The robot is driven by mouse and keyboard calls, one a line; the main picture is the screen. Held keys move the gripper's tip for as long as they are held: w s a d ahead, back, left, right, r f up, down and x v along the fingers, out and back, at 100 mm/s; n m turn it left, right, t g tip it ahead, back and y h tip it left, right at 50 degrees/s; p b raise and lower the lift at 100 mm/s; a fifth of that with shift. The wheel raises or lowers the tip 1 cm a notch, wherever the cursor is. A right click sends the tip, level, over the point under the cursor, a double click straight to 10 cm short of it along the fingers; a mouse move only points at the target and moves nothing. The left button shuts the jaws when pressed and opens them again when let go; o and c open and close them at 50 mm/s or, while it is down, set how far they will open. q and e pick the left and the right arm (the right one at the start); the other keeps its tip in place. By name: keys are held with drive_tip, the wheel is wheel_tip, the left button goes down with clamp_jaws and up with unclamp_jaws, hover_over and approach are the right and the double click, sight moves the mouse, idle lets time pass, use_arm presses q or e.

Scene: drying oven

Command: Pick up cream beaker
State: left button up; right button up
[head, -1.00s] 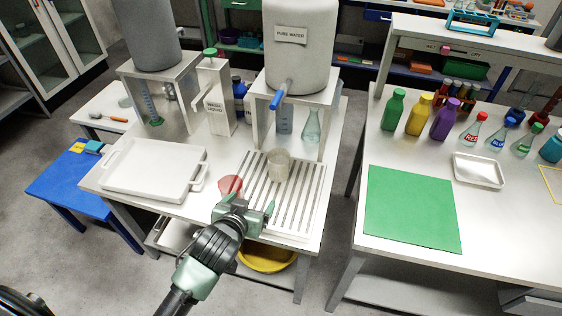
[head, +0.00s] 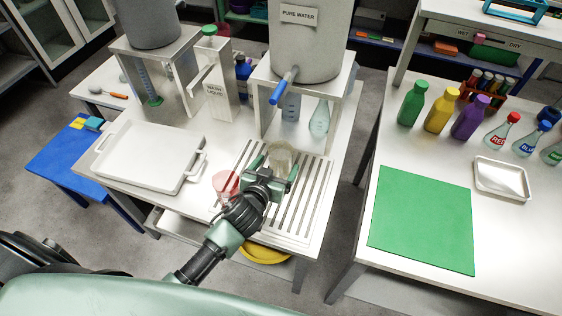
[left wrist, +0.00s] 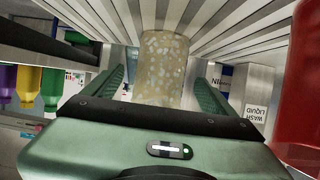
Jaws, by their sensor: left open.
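The cream beaker (head: 281,157) stands on the slatted drain rack (head: 312,190) below the pure water tank. In the left wrist view the beaker (left wrist: 163,68) is speckled and translucent, and it sits between the two green fingers. My left gripper (head: 275,168) is open, with a finger on either side of the beaker. It also shows in the left wrist view (left wrist: 160,90), with gaps between fingers and beaker. The gripper hides the beaker's lower part in the head view. My right gripper is not in view.
A red beaker (head: 226,184) stands close to the left of my gripper, also at the right edge of the left wrist view (left wrist: 300,90). A white tray (head: 147,158) lies further left. The water tank stand (head: 262,104) with its blue tap (head: 280,90) rises behind.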

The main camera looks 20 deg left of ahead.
sight(284, 152)
use_arm(q)
drive_tip(key=shift+w, duration=0.55)
drive_tip(key=shift+w+f, duration=0.2)
drive_tip(key=shift+w, duration=0.4)
drive_tip(key=x, duration=0.3)
drive_tip(key=shift+w+f, duration=0.1)
drive_tip(key=shift+w, duration=0.25)
drive_tip(key=shift+w+f, duration=0.25)
drive_tip(key=shift+w, duration=0.25)
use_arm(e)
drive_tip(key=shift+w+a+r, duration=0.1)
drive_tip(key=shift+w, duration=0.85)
use_arm(q)
drive_tip(key=shift+c, duration=1)
clamp_jaws()
drive_tip(key=shift+r, duration=0.25)
